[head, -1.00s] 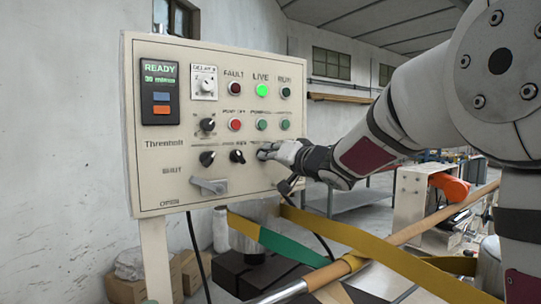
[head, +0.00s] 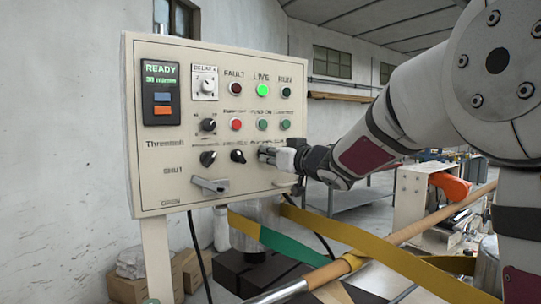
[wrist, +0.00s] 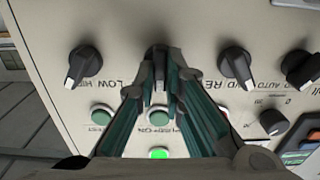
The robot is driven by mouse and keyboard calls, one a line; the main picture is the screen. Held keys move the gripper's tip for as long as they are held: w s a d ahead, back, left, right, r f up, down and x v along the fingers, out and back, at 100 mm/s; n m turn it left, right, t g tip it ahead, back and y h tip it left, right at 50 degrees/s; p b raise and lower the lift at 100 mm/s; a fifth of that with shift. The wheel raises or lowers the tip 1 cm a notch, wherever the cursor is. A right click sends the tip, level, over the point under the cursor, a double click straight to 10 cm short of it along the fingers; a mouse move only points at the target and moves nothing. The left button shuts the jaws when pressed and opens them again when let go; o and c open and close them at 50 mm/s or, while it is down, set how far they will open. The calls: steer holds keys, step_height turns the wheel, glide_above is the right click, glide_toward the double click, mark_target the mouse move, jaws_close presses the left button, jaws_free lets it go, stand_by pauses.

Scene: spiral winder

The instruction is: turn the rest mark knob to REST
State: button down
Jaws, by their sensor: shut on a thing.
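The control panel (head: 160,95) stands upright before my arm. My gripper (head: 268,154) is at the lower row of knobs, near the panel's right side. In the wrist view, where the lettering is upside down, its two fingers (wrist: 160,82) are shut on a black knob (wrist: 158,54), with the pointer between them. The fingers cover most of its label, so I cannot read its name or setting.
Black knobs flank the held one on both sides in the wrist view, left (wrist: 85,66) and right (wrist: 236,64). A green button (wrist: 158,117) sits close by. In the head view, a grey lever (head: 210,186) sticks out lower left. A yellow strap (head: 340,233) runs below the arm.

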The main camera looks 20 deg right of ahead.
steer(key=n+b, duration=0.2)
steer(key=n, duration=0.5)
steer(key=shift+a, duration=0.1)
stand_by(0.5)
steer(key=c, duration=1.7)
jaws_free()
steer(key=v, duration=1.2)
steer(key=shift+s, duration=0.1)
